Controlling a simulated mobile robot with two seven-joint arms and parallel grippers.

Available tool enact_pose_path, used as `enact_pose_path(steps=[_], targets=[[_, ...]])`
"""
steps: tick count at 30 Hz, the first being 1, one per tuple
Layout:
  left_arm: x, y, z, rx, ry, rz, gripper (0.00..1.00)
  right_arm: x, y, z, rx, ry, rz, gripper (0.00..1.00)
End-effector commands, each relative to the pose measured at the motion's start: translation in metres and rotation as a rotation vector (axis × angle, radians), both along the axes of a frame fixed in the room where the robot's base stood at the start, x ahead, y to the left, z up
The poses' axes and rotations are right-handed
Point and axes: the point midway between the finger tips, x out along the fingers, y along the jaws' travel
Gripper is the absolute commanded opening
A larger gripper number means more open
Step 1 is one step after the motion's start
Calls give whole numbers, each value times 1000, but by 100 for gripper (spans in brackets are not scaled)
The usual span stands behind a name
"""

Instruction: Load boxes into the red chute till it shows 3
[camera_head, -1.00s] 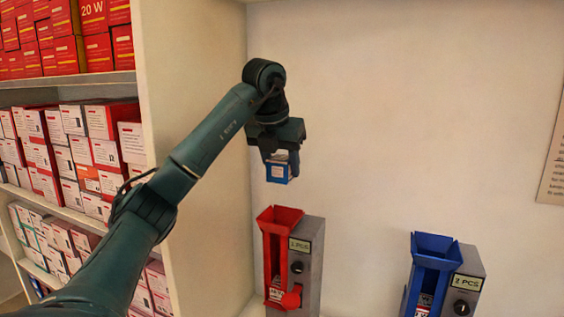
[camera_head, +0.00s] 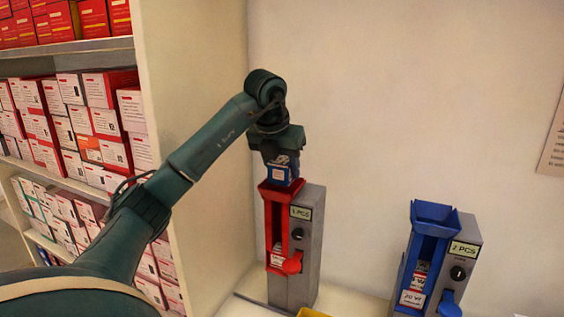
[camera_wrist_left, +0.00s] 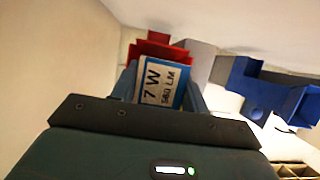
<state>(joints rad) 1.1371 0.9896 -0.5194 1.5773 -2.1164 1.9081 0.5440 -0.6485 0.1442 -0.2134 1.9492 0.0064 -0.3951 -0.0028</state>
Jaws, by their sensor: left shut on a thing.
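The red chute (camera_head: 272,225) is on the front of a grey dispenser whose label reads 1 PCS. A white-and-red box shows low inside the chute. My left gripper (camera_head: 281,174) is shut on a small blue-and-white box (camera_head: 279,176), held right at the chute's flared top opening. In the left wrist view the box (camera_wrist_left: 160,84), marked 7 W, sits between the fingers with the red chute top (camera_wrist_left: 157,50) behind it. Whether the box touches the chute walls I cannot tell. My right gripper is not in view.
A blue chute (camera_head: 432,235) on another grey dispenser, labelled 2 PCS, stands to the right with boxes inside. Shelves of boxed bulbs (camera_head: 85,125) fill the left behind a side panel (camera_head: 195,85). A yellow edge (camera_head: 312,313) shows at the bottom. The wall between the dispensers is bare.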

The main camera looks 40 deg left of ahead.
Motion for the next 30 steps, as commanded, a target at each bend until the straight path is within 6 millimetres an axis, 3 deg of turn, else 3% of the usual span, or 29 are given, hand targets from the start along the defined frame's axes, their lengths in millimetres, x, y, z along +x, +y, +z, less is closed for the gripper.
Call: enact_pose_path(steps=[14,30], targets=[[0,0,0,0,0,0,22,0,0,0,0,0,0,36],[0,0,-13,1,0,0,22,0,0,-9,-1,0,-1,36]])
